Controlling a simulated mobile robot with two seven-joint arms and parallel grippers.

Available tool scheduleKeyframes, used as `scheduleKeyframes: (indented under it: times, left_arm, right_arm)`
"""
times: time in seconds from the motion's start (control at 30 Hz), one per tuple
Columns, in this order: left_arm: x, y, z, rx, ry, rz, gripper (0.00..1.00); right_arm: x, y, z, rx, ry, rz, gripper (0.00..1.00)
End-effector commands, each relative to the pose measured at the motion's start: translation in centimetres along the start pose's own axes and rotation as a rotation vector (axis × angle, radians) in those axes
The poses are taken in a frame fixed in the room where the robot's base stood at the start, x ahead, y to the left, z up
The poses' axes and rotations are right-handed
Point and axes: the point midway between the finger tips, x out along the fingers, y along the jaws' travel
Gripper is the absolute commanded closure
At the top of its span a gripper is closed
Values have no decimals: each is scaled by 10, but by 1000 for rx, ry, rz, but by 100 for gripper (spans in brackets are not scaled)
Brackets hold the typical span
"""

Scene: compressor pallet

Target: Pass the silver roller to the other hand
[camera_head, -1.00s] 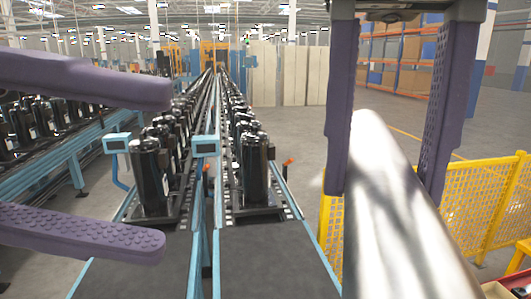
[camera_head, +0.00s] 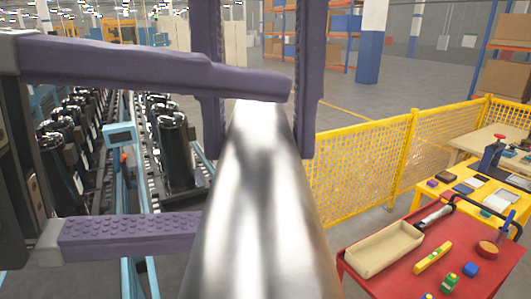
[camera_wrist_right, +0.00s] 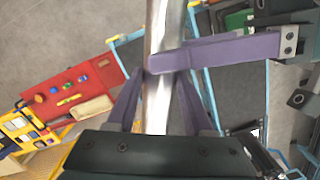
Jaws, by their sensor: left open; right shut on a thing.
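The silver roller (camera_head: 262,210) is a thick, shiny cylinder running from the middle of the head view down to its bottom edge. My right gripper (camera_head: 258,135) comes down from above, shut on the roller near its upper visible end. My left gripper (camera_head: 240,160) reaches in from the left and is open. Its upper finger crosses over the roller, and its lower finger reaches the roller's left edge, where its tip may be hidden. In the right wrist view, the roller (camera_wrist_right: 158,115) passes between my right fingers, and a purple left finger (camera_wrist_right: 225,52) lies across it.
A red table (camera_head: 375,285) with a beige tray (camera_head: 383,249), a hand tool and small coloured blocks stands at lower right. A yellow mesh fence (camera_head: 370,170) runs behind it. Conveyor lines with black compressors (camera_head: 172,145) stand at left.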

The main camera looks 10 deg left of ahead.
Motion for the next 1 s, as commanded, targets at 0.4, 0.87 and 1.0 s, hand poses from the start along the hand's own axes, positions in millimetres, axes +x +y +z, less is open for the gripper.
scheduleKeyframes:
  times: [0.4, 0.87, 1.0]
  left_arm:
    - [6, 0, 0, 0, 2, 1, 18]
    - [6, 0, 0, 0, 2, 1, 70]
    - [6, 0, 0, 0, 2, 1, 86]
  right_arm:
    - [-1, 0, 0, 0, 1, -1, 100]
    - [-1, 0, 0, 0, 1, -1, 100]
    - [-1, 0, 0, 0, 1, -1, 100]
